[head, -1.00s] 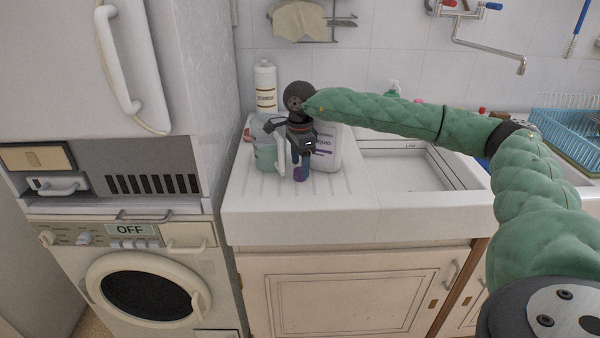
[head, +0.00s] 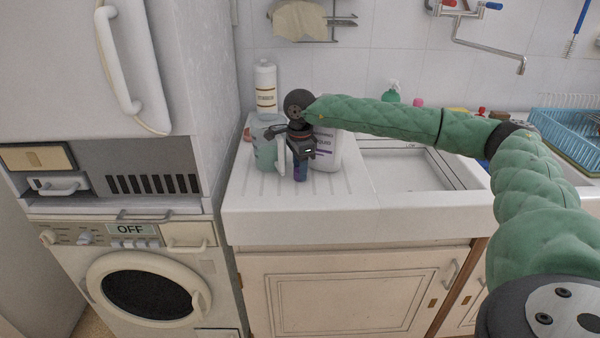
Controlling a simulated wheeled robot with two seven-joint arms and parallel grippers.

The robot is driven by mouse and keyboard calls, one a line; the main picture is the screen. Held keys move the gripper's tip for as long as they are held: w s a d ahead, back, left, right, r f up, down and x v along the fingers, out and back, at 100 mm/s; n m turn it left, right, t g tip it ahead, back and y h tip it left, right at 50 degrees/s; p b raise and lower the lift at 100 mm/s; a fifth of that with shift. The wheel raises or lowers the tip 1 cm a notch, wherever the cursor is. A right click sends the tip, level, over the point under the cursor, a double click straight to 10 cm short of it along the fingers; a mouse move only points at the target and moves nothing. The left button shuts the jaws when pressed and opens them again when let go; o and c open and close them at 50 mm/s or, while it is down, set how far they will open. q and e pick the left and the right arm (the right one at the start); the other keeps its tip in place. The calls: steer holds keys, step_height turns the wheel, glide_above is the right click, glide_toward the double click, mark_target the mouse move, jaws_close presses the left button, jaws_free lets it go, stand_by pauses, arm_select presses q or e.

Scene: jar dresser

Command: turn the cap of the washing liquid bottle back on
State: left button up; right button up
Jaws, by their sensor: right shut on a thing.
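The white washing liquid bottle (head: 328,152) stands on the draining board, with purple lettering on its label. Its top is hidden behind my right wrist and arm. My right gripper (head: 301,173) points down just in front and to the left of the bottle as seen here. My left gripper is not in view.
A pale green jug-like container (head: 265,150) stands close to the left of the gripper. A white bottle (head: 265,85) stands behind it by the wall. The sink basin (head: 405,178) lies to the right. The front of the draining board (head: 290,210) is clear.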

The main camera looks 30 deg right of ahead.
step_height(320, 180, up, 6)
steer(key=shift+f+b, duration=0.1)
steer(key=shift+b, duration=0.55)
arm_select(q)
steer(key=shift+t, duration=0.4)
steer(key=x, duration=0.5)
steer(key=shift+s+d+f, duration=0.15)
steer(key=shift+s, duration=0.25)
arm_select(e)
step_height(320, 180, up, 4)
steer(key=shift+r, duration=0.1)
